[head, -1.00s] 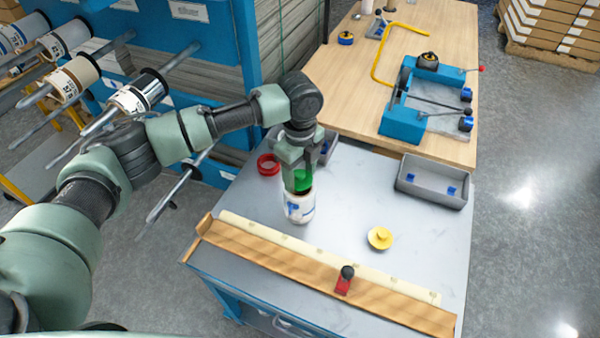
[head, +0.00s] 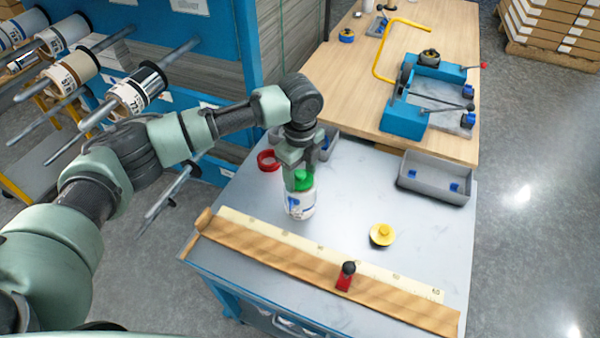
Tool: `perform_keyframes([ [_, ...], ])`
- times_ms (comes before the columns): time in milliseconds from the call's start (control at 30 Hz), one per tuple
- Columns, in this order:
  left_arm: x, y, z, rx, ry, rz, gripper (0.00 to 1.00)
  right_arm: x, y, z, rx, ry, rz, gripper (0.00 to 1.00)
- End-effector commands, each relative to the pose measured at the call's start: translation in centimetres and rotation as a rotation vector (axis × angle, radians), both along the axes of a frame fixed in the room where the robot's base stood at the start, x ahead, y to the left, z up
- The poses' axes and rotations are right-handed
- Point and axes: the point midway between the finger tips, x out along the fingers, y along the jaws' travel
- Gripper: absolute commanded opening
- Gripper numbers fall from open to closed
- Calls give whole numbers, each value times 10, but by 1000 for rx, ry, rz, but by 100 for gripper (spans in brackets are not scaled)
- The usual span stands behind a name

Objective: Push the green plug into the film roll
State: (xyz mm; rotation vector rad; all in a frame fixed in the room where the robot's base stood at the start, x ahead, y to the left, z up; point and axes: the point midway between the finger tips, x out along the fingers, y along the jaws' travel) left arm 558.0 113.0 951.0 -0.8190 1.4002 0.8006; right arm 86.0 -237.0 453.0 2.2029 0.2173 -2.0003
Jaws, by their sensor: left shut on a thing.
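The film roll (head: 300,204) is white with a blue mark and stands upright on the grey table. The green plug (head: 302,184) is at the top of the roll, in line with it. How deep it sits in the roll's core cannot be told. My left gripper (head: 299,174) points down from above and is shut on the green plug. My right gripper is not in view.
Grey bins (head: 435,180) stand at the back.

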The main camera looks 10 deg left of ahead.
Motion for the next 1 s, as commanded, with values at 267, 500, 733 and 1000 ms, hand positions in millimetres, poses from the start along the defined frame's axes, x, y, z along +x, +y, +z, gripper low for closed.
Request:
perform_keyframes([
  [267, -6, 0, -12, 3, 15, -1, 19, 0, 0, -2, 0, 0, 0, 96],
  [500, -6, -1, -12, 2, 16, -1, 60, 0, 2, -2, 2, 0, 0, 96],
  [733, -6, -1, -12, 2, 16, -1, 83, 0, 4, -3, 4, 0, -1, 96],
  [1000, -6, -1, -9, 1, 15, 0, 83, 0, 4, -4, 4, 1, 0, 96],
])
